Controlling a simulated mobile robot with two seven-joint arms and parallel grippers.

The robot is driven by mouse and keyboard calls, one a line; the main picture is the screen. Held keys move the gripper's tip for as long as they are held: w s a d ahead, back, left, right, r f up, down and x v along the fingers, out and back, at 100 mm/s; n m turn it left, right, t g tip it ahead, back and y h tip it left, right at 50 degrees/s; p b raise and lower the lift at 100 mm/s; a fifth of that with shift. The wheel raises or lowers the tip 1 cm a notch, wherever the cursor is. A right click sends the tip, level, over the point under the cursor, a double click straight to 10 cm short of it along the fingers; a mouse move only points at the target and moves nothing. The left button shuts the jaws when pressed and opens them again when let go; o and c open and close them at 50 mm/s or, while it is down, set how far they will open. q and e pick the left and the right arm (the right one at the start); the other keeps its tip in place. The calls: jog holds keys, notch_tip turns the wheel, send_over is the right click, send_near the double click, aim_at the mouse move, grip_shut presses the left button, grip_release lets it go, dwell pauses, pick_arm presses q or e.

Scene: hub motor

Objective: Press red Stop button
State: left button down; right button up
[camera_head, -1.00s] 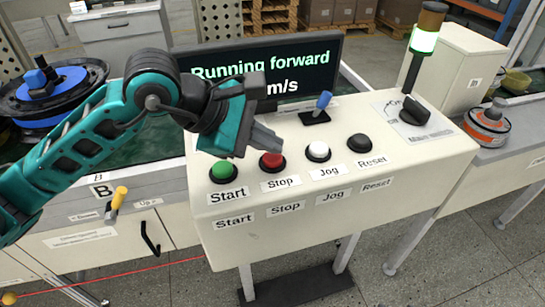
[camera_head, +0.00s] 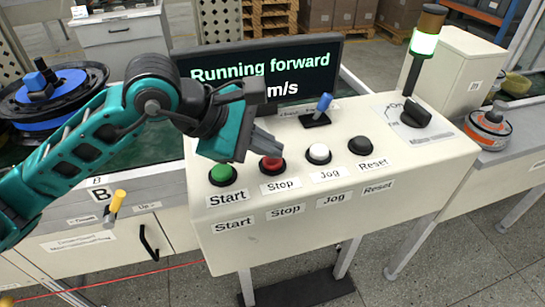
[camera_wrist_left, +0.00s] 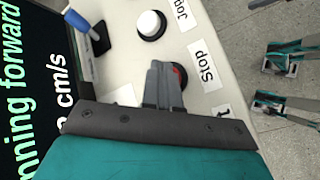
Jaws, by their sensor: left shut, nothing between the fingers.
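The red Stop button (camera_head: 271,165) sits on the sloped cream control panel (camera_head: 410,175), between the green Start button (camera_head: 222,175) and the white Jog button (camera_head: 318,153). My left gripper (camera_head: 270,147) is shut and empty, its grey fingertips over the back part of the Stop button. In the left wrist view the fingers (camera_wrist_left: 163,80) cover most of the Stop button, leaving a red sliver (camera_wrist_left: 177,72) beside them. I cannot tell whether the tips touch it. The screen (camera_head: 262,75) reads "Running forward". My right gripper does not show.
The black Reset button (camera_head: 360,146) is right of Jog. A signal tower (camera_head: 424,40) glows green. The panel's front is clear.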

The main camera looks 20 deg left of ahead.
aim_at(266, 161)
pick_arm(q)
jog(key=shift+f+b, duration=0.35)
jog(key=shift+r, duration=0.1)
dwell(0.5)
jog(key=shift+r+p, duration=0.55)
jog(key=shift+r, duration=0.35)
jog(key=shift+r, duration=0.15)
jog(key=shift+r+p, duration=1.55)
jog(key=shift+r, duration=0.9)
jog(key=shift+f, duration=0.1)
